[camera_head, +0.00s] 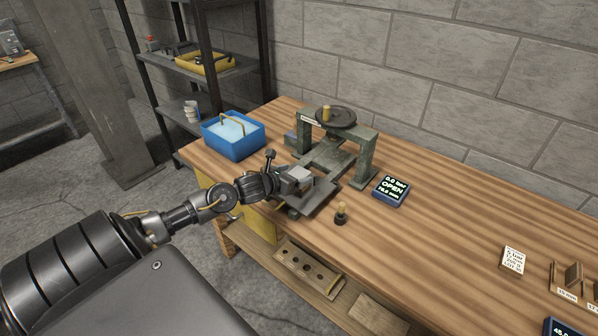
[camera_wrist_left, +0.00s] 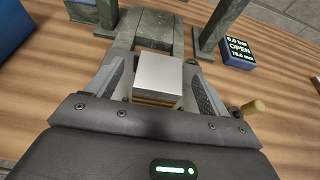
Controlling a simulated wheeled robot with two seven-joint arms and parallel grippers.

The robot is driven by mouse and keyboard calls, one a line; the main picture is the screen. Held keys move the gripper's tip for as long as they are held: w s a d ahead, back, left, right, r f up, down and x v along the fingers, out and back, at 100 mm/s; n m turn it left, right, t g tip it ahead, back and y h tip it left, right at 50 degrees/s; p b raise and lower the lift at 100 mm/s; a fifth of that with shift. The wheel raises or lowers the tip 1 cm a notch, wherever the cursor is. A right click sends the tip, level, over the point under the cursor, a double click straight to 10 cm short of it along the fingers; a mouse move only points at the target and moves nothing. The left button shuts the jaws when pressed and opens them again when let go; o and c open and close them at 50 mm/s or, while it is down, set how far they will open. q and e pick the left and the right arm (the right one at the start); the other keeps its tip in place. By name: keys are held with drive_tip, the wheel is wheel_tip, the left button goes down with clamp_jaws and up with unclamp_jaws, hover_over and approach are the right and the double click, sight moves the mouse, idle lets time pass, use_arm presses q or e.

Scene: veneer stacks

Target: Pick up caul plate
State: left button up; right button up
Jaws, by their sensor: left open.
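The caul plate (camera_wrist_left: 158,72), a bright silver square metal plate, lies on top of a thin layered wood stack (camera_wrist_left: 156,101) in the left wrist view. In the head view it shows as a pale block (camera_head: 299,173) at the front of the press. My left gripper (camera_head: 293,183) reaches over the bench's near edge. In the left wrist view its fingers (camera_wrist_left: 157,86) are open, one on each side of the plate, with visible gaps. Whether the fingertips reach below the plate is hard to tell. My right gripper is not in view.
The green-grey press (camera_head: 365,160) with a handwheel stands just behind. A blue tub (camera_head: 236,147) is to the left, a display reading OPEN (camera_head: 391,190) to the right. A small wooden-handled tool (camera_head: 341,214) stands close to the right of my gripper. The bench's right middle is mostly clear.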

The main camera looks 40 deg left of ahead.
use_arm(q)
drive_tip(key=shift+w+f, duration=0.2)
drive_tip(key=shift+w, duration=0.3)
drive_tip(key=c, duration=1.1)
drive_tip(key=shift+c, duration=0.2)
